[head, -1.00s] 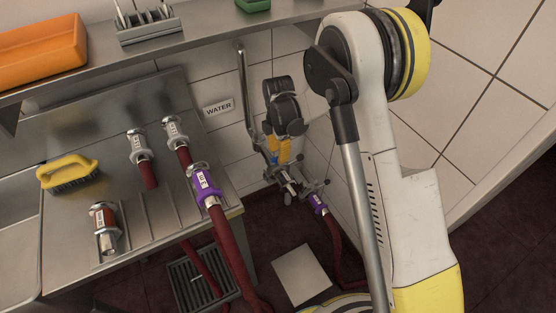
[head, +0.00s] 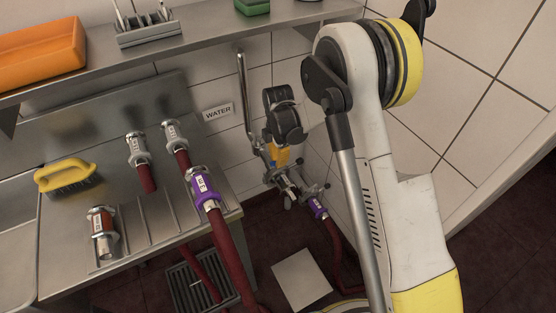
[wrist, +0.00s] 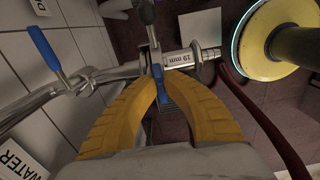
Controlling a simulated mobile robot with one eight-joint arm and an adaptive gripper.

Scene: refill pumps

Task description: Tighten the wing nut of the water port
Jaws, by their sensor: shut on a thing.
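The water port (head: 284,181) is a metal pipe fitting low on the tiled wall, under the WATER sign. In the wrist view its clamp and pipe (wrist: 178,60) carry a "19 mm" label. My gripper (wrist: 155,78) has its orange fingers closed at the clamp, around a blue piece (wrist: 158,74) that appears to be the wing nut. The fingers partly hide it. My gripper also shows in the head view (head: 281,158), reaching down onto the port.
A blue-handled valve lever (wrist: 44,49) stands beside the port. A bent metal pipe (head: 242,95) rises along the wall. Purple-collared (head: 202,186) and other hose couplings lie on the steel drainboard (head: 160,222) at left, with a yellow brush (head: 66,177).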

